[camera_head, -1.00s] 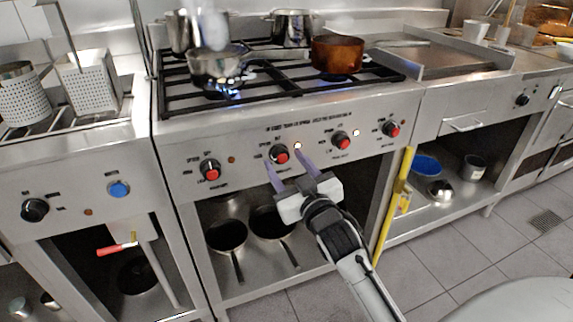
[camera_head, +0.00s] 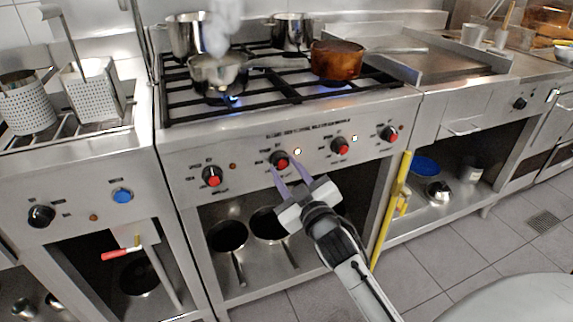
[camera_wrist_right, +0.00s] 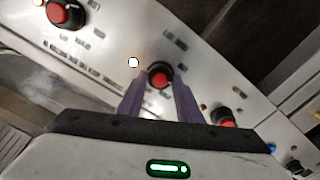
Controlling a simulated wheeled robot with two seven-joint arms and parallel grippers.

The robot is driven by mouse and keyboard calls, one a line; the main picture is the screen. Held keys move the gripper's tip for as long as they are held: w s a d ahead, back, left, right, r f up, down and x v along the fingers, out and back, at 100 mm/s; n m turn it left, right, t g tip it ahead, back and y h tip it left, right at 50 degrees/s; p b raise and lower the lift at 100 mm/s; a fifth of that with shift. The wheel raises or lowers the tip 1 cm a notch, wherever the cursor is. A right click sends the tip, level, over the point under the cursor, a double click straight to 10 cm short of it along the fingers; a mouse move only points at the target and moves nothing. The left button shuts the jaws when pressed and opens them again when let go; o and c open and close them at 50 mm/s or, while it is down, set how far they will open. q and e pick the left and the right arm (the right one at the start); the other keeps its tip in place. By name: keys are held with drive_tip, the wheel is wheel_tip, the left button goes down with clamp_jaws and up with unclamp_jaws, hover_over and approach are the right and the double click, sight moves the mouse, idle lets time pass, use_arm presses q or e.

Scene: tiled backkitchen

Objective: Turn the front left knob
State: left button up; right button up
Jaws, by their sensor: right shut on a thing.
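The stove front (camera_head: 250,195) carries a row of several black knobs with red faces. The leftmost knob (camera_head: 211,176) is untouched. My right gripper (camera_head: 283,168) is shut on the second knob from the left (camera_head: 281,159), with one purple finger on each side of it. In the right wrist view this knob (camera_wrist_right: 159,75) sits at the tips of the fingers, and the gripper (camera_wrist_right: 160,92) is close to the panel. A lit lamp (camera_head: 297,151) is just right of the held knob. My left gripper is out of view.
A steaming steel pot (camera_head: 217,72) stands over a blue flame (camera_head: 230,100) at the front left burner. A copper pot (camera_head: 337,60) stands further right. A yellow bar (camera_head: 391,210) rises right of my arm. Pans (camera_head: 227,236) rest on the shelf below.

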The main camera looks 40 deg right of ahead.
drive_tip(key=n+p, duration=0.2)
drive_tip(key=n, duration=0.1)
drive_tip(key=shift+r+n, duration=0.1)
drive_tip(key=shift+n, duration=0.2)
drive_tip(key=shift+n+p, duration=0.3)
drive_tip(key=shift+n, duration=0.6)
drive_tip(key=shift+n+p, duration=0.3)
drive_tip(key=shift+n, duration=1.3)
drive_tip(key=o, duration=1)
drive_tip(key=shift+o, duration=0.2)
